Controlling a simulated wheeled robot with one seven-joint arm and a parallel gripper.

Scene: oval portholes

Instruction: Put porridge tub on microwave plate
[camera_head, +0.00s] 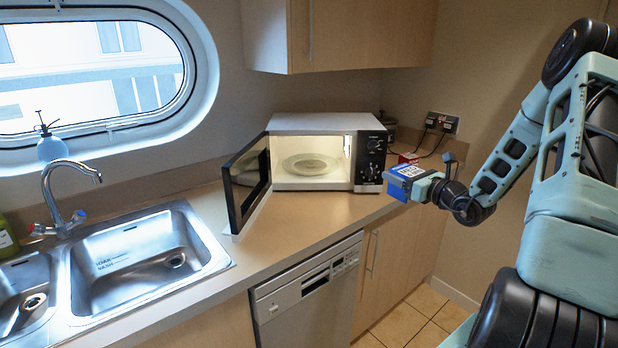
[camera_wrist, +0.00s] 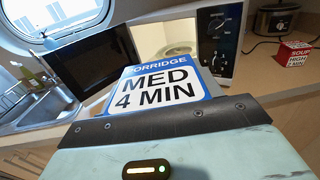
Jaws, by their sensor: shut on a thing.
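The porridge tub (camera_head: 406,182) is a blue box with a white label. In the wrist view its top (camera_wrist: 158,88) reads "PORRIDGE MED 4 MIN". My gripper (camera_head: 420,186) is shut on it and holds it at the counter's front edge, to the right of the microwave (camera_head: 368,160). The fingertips are hidden in the wrist view. The microwave stands on the counter with its door (camera_head: 248,185) swung open to the left. The round microwave plate (camera_head: 311,164) lies inside the lit cavity and is empty. The wrist view shows part of the cavity (camera_wrist: 178,35) beyond the tub.
A red soup box (camera_wrist: 294,54) stands on the counter right of the microwave, near a dark slow cooker (camera_wrist: 274,20). The open door juts over the counter (camera_head: 300,212). A sink (camera_head: 135,260) is at left; the counter before the microwave is clear.

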